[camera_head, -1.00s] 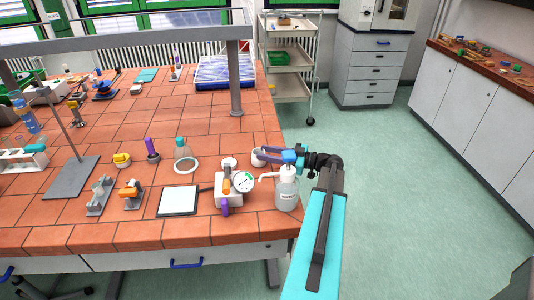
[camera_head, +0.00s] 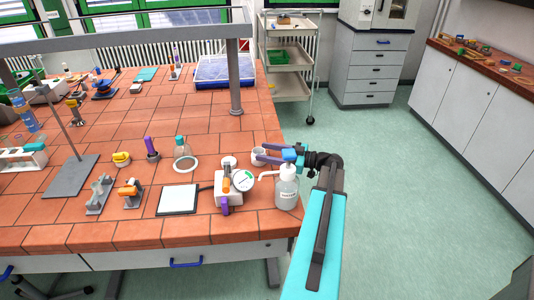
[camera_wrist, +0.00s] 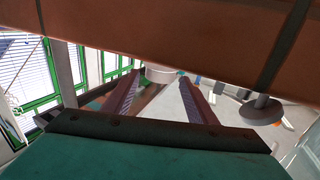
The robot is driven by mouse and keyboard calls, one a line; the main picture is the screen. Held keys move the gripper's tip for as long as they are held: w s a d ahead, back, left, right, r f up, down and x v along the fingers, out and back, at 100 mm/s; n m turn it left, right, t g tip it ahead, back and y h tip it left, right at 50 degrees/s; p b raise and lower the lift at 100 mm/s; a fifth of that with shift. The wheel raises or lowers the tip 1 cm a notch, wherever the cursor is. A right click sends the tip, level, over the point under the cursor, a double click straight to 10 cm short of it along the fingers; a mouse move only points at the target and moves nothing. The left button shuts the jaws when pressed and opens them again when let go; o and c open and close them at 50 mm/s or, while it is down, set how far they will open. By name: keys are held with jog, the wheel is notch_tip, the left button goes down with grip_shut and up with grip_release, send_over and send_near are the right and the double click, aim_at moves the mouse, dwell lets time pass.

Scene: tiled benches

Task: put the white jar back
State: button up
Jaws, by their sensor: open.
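The white jar (camera_head: 258,158) stands on the tiled bench near its right edge, a small white cylinder. My gripper (camera_head: 267,154) reaches it from the right, low over the bench, with its two purple fingers spread apart. In the wrist view, which is upside down, the jar (camera_wrist: 160,74) shows between the fingertips (camera_wrist: 158,76), against the bench, with a finger on either side. I see a gap beside the jar, and the fingers do not appear to press on it.
A white pump bottle (camera_head: 287,190) stands in front of my gripper, close to the arm. A device with a round gauge (camera_head: 240,181) is to the left. A white ring (camera_head: 185,164) and a teal-capped bottle (camera_head: 182,148) are further left. Bench tiles behind the jar are clear.

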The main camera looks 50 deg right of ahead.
jog(key=shift+r, duration=0.15)
jog(key=b+v, duration=0.4)
jog(key=v, duration=0.8)
dwell(0.6)
